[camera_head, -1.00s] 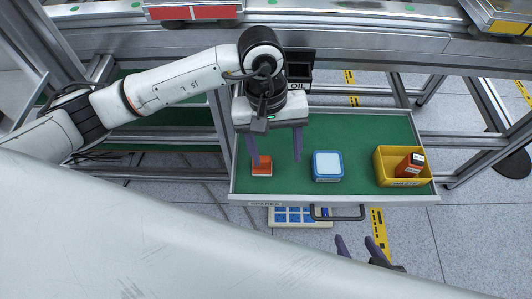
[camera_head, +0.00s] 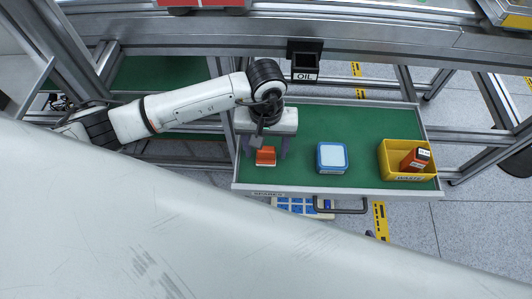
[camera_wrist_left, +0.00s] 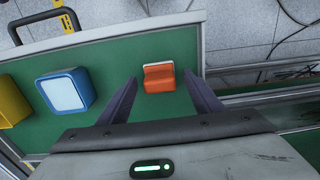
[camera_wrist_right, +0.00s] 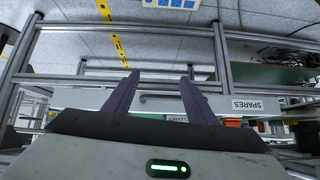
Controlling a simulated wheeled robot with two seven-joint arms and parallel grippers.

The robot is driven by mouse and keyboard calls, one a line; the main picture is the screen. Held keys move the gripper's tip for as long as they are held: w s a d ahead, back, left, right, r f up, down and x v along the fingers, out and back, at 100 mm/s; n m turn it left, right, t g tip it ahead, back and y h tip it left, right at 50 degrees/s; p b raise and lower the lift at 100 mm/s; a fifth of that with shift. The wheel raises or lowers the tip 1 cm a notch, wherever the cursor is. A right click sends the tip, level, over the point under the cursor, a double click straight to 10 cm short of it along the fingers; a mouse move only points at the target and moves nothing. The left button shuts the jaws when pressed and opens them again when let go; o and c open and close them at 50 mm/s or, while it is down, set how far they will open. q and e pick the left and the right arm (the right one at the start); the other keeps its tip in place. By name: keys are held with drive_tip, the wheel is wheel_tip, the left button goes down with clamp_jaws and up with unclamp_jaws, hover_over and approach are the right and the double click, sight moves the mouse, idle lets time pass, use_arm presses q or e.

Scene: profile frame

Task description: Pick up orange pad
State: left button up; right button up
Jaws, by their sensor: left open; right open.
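The orange pad (camera_head: 266,155) lies on the green bottom of the pulled-out drawer (camera_head: 300,189), near its left end. In the left wrist view the orange pad (camera_wrist_left: 159,77) sits ahead of and between the two open fingers. My left gripper (camera_head: 265,148) is open above the pad, with a finger on each side; the left wrist view shows its open fingers (camera_wrist_left: 160,92). Whether they touch the pad cannot be told. My right gripper (camera_wrist_right: 157,82) is open and empty in the right wrist view, facing the drawer front from outside.
A blue box with a pale top (camera_head: 332,158) stands mid-drawer. A yellow bin (camera_head: 392,172) at the right end holds an orange-red box (camera_head: 415,160). A black OIL holder (camera_head: 305,60) is behind the drawer. Green floor between blue box and bin is clear.

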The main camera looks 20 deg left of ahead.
sight(266, 149)
use_arm(q)
drive_tip(key=c, duration=1.2)
drive_tip(key=shift+o, duration=0.2)
wheel_tip(266, 149, up, 10)
